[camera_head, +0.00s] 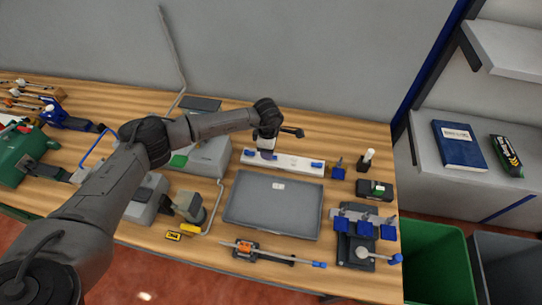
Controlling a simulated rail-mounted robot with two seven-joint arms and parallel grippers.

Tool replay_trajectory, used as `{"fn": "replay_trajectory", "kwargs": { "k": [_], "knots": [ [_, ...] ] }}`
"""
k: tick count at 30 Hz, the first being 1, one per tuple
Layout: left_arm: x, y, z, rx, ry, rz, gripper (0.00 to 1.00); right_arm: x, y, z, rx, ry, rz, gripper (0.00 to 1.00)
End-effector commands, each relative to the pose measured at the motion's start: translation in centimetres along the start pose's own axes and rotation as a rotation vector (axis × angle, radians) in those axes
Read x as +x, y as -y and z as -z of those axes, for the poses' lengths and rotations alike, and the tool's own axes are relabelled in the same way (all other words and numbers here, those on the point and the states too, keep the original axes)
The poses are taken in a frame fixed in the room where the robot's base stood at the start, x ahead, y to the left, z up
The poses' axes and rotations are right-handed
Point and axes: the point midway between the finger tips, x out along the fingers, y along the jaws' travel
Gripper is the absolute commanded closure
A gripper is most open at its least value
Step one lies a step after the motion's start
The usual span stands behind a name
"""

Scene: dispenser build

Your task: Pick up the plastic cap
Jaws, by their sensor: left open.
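My left gripper (266,153) points down over the left part of a white strip (298,166) at the back of the table. Its jaws are open. I cannot tell whether anything lies between the fingers. No plastic cap can be made out for certain. A small white piece (278,186) lies on the grey tray (245,208), just in front of the strip. A small white-topped upright part (368,157) stands to the right of the strip. My right gripper is out of view.
Blue clamps (365,228) stand on a dark fixture at the right. A rod with an orange block (247,247) lies in front of the tray. Grey and green machines crowd the left. A green bin (440,262) stands beyond the right edge. The tray is mostly bare.

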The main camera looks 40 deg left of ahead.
Motion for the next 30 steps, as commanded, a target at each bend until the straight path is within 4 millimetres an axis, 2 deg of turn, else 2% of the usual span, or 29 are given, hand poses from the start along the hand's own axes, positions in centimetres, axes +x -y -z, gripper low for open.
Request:
{"fn": "replay_trajectory", "kwargs": {
  "k": [3,6,16,30],
  "knots": [
    [1.6,0.1,-0.1,0.0,-0.001,0.002,0.54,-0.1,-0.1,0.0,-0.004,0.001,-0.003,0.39],
    [2.3,0.0,-0.1,-0.001,0.0,0.0,0.54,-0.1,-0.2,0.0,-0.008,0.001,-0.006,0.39],
    [2.7,0.0,-0.1,0.0,0.0,-0.001,0.54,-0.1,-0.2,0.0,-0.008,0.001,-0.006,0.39],
    [2.7,0.0,-0.1,0.0,0.001,-0.001,0.99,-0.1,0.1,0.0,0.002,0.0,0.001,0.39]
  ]
}}
